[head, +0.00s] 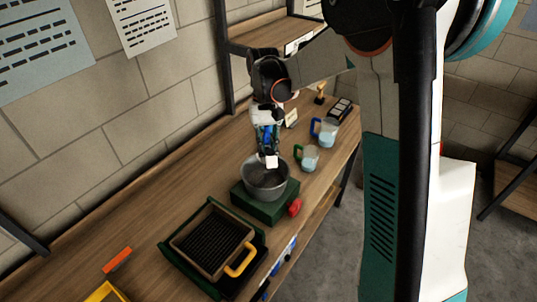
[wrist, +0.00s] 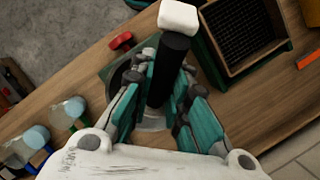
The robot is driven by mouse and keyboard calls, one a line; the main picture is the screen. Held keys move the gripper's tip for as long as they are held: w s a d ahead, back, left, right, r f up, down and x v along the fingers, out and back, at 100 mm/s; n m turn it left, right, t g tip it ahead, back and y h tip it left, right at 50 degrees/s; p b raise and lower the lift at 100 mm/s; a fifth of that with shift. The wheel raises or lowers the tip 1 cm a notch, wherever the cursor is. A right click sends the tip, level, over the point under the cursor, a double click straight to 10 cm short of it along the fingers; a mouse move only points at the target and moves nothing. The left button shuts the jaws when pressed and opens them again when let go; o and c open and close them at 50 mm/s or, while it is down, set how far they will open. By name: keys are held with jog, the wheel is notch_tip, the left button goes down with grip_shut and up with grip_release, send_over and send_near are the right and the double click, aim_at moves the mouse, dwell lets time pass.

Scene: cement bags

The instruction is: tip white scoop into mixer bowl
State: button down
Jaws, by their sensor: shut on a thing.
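My gripper (head: 267,150) points down over the mixer bowl (head: 251,184), a grey metal bowl on a green base. It is shut on the white scoop (head: 271,161), whose white part shows just below the fingers, at the bowl's opening. In the wrist view my gripper (wrist: 160,108) has teal fingers on both sides of a dark handle, with a white block of the scoop (wrist: 178,16) at its far end. The bowl is mostly hidden behind the fingers there. I cannot tell what the scoop holds.
A dark gridded tray (head: 213,241) with a yellow handle stands left of the mixer. A red knob (head: 295,207) is on the mixer's base. A green-handled jug (head: 308,158) and a blue-handled jug (head: 325,131) stand to the right. An orange block (head: 117,261) lies far left.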

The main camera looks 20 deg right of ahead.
aim_at(270, 155)
jog(key=shift+w+d+r+g+b, duration=0.1)
jog(key=shift+w+r+g+b, duration=0.1)
jog(key=shift+w+g, duration=0.15)
jog(key=shift+w+r+g+b, duration=0.1)
jog(key=shift+w+g+b, duration=0.1)
jog(key=shift+w+g, duration=0.15)
jog(key=shift+s, duration=0.2)
dwell(0.9)
jog(key=shift+s+r+t+p, duration=0.2)
jog(key=shift+s+t+p, duration=0.2)
jog(key=shift+s+t, duration=0.55)
jog(key=shift+s+a+r+t+h, duration=0.1)
jog(key=shift+s+a+t+h, duration=0.05)
jog(key=shift+s+t, duration=0.45)
jog(key=shift+s+a+t+h, duration=0.15)
jog(key=shift+s+t, duration=0.2)
jog(key=shift+t, duration=0.4)
jog(key=shift+w, duration=0.1)
